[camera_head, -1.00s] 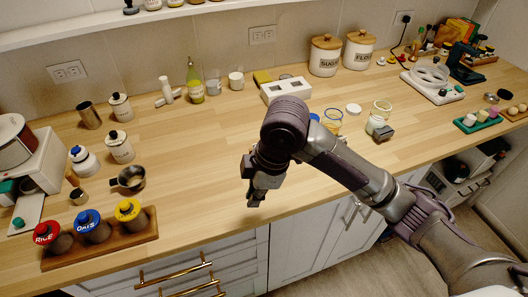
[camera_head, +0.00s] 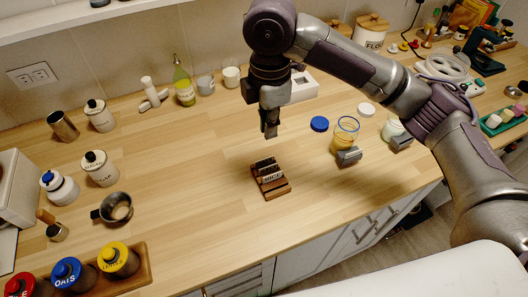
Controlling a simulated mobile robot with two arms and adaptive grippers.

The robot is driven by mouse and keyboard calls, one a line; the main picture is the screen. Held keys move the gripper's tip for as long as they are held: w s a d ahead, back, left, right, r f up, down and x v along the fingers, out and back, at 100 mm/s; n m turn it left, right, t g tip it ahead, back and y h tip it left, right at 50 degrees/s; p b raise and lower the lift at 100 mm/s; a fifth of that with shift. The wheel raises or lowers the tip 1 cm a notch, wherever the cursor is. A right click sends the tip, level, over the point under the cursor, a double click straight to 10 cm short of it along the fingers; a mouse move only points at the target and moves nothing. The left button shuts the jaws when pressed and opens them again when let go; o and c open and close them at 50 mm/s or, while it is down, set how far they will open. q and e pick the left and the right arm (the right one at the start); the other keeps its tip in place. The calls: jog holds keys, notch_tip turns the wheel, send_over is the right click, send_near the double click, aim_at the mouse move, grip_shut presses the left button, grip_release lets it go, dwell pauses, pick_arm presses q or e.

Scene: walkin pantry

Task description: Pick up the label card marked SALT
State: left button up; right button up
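A small wooden rack (camera_head: 278,193) stands on the counter near its front edge, with several dark label cards (camera_head: 265,164) in a row. The front card seems to read RICE; the writing on the cards behind is hidden or too small to read, so I cannot tell which is SALT. My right gripper (camera_head: 271,133) points down above and behind the rack, apart from the cards. Its fingers look close together and I see nothing between them, but the angle does not show whether they are open. My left gripper is not in view.
A blue lid (camera_head: 319,124) and a yellow-filled glass jar (camera_head: 345,135) stand right of the rack. A wooden stand (camera_head: 140,279) with red, blue and yellow-lidded jars is at front left. A metal cup (camera_head: 117,208) stands left. The counter around the rack is clear.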

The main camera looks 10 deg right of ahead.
send_over(269, 167)
notch_tip(269, 167, down, 8)
jog(key=shift+r+p, duration=0.15)
jog(key=shift+p, duration=0.15)
jog(key=shift+f, duration=0.25)
jog(key=shift+f+p, duration=0.3)
jog(key=shift+f, duration=0.45)
notch_tip(269, 167, down, 3)
jog(key=shift+f+p, duration=0.2)
jog(key=shift+p, duration=0.1)
jog(key=shift+w+f, duration=0.1)
jog(key=shift+f, duration=0.05)
grip_shut()
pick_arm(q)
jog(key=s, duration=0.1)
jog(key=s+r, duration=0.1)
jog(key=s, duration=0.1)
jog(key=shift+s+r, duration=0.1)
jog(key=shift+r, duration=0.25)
